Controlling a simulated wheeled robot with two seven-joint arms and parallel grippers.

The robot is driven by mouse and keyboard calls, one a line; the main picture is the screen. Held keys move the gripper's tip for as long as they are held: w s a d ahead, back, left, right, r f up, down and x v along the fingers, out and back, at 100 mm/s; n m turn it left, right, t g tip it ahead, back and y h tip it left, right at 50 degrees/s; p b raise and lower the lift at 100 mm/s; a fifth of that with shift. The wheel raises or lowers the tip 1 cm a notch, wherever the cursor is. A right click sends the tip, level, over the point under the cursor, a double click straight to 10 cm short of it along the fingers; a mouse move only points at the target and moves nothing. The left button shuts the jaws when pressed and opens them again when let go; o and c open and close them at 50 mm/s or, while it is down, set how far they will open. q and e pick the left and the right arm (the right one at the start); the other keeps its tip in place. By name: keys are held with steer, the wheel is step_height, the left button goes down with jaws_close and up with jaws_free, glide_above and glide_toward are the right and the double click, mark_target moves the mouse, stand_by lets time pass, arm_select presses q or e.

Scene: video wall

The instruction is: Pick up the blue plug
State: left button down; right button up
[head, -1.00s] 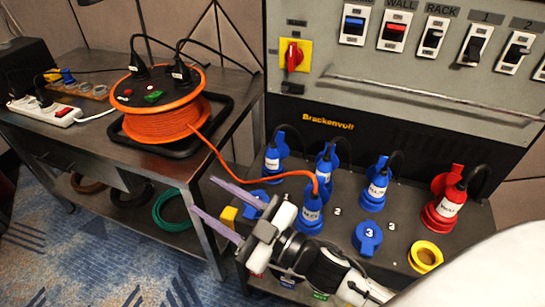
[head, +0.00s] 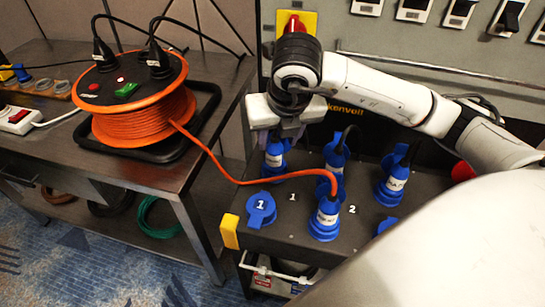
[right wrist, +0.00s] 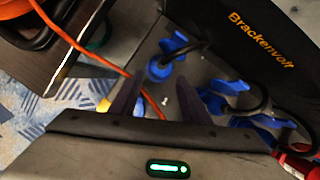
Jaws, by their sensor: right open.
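Several blue plugs stand in sockets on the dark panel (head: 292,235). One blue plug (head: 325,222) at the front has the orange cable (head: 240,180) in it. Other blue plugs with black cables stand behind it at the left (head: 274,156), middle (head: 335,152) and right (head: 393,184). My right gripper (head: 272,138) is open, pointing down at the back-left plug, and partly hides it. In the right wrist view, its two dark fingers (right wrist: 159,104) are apart with nothing held between them. A blue plug or cap (right wrist: 165,62) shows beyond them. My left gripper is not in view.
The orange cable reel (head: 140,120) sits on the table at the left. The upright switch cabinet (head: 400,50) rises behind the sockets.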

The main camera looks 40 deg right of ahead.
mark_target(276, 145)
steer(key=x, duration=0.8)
steer(key=shift+w+d+r, duration=0.1)
steer(key=shift+w+d, duration=0.05)
steer(key=shift+w, duration=0.05)
steer(key=shift+r, duration=0.1)
steer(key=c, duration=0.9)
